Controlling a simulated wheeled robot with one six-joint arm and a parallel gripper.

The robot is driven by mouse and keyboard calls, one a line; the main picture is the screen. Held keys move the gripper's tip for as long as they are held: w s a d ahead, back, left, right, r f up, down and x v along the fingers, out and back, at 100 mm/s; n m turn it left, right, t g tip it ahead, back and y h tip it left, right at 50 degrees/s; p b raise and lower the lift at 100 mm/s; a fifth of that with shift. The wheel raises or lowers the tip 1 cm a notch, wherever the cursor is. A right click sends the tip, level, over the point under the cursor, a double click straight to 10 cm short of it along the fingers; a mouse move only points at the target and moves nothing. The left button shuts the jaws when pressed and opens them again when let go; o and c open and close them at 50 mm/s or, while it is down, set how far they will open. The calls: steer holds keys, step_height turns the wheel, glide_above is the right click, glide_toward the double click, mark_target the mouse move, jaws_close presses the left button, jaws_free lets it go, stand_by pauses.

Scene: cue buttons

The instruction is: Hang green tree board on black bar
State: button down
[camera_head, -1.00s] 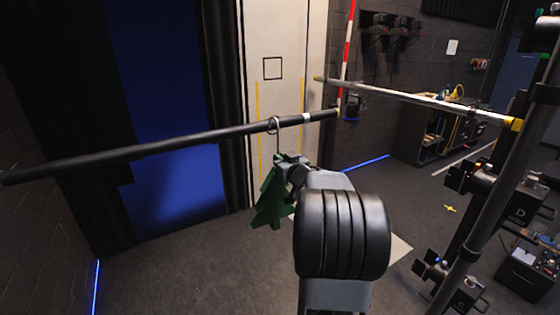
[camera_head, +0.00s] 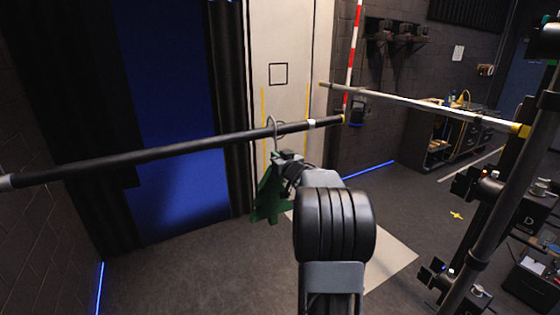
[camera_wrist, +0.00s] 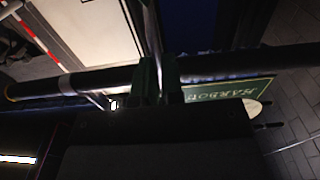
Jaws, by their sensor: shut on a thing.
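The green tree board (camera_head: 267,198) hangs below my gripper (camera_head: 286,159) in the head view, partly hidden by it. A thin metal hook (camera_head: 270,122) rises from the gripper and overlaps the black bar (camera_head: 165,153), with its curved top above the bar. I cannot tell whether the hook bears on the bar. My gripper is just below the bar, near its right end. In the wrist view, the gripper (camera_wrist: 160,78) is shut around the hook's shank (camera_wrist: 152,30), and the black bar (camera_wrist: 245,62) crosses close by.
A green lettered sign (camera_wrist: 230,90) shows beyond the gripper in the wrist view. A paler bar (camera_head: 420,104) and a dark upright stand (camera_head: 505,185) stand to the right. A red-and-white pole (camera_head: 353,60) is behind. The floor at lower left is clear.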

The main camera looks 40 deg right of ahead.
steer(key=shift+w+d+f, duration=0.1)
steer(key=shift+w+f, duration=0.15)
steer(key=shift+w, duration=0.75)
steer(key=shift+w+d+r, duration=0.1)
steer(key=shift+w, duration=0.7)
steer(key=shift+s+f+b, duration=0.1)
steer(key=shift+f+b, duration=0.85)
steer(key=shift+f, duration=0.4)
steer(key=c, duration=1.4)
jaws_free()
steer(key=o, duration=0.3)
steer(key=shift+f, duration=0.35)
steer(key=o, duration=0.4)
steer(key=shift+r, duration=0.1)
